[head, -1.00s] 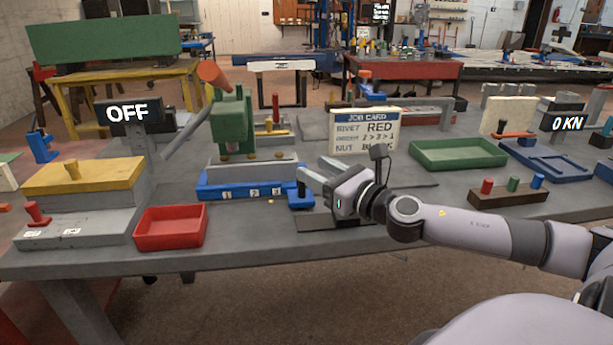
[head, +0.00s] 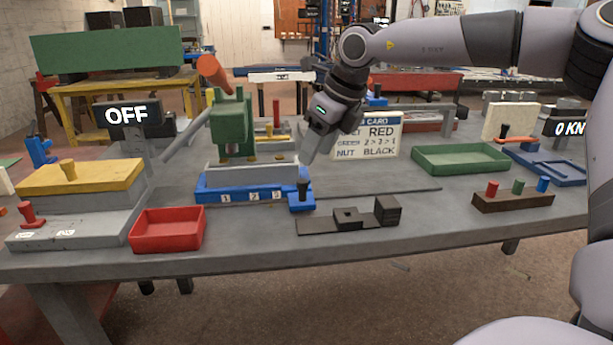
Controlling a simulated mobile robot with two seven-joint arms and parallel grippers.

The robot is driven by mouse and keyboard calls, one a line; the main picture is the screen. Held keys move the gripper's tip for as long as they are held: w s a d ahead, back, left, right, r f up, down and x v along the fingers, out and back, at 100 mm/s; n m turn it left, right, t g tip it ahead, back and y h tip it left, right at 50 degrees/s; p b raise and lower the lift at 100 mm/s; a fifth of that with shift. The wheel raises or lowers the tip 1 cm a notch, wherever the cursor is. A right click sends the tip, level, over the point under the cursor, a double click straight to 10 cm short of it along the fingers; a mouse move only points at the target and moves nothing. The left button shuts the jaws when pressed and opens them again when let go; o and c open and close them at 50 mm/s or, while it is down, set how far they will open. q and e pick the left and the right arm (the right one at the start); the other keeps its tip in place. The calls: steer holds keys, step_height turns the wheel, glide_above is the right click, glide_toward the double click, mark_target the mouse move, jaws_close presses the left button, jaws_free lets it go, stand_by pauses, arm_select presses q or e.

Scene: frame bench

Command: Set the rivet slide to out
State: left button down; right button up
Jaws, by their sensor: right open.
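My left gripper is not in view.
A dark plate with blocks (head: 347,217) lies right of the slide. The job card (head: 370,138) stands behind my gripper. A red tray (head: 168,230) is at front left, a green tray (head: 460,158) at right. A peg block (head: 512,200) stands at front right.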

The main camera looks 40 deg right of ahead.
mark_target(304, 181)
steer(key=shift+x, duration=3.5)
jaws_close()
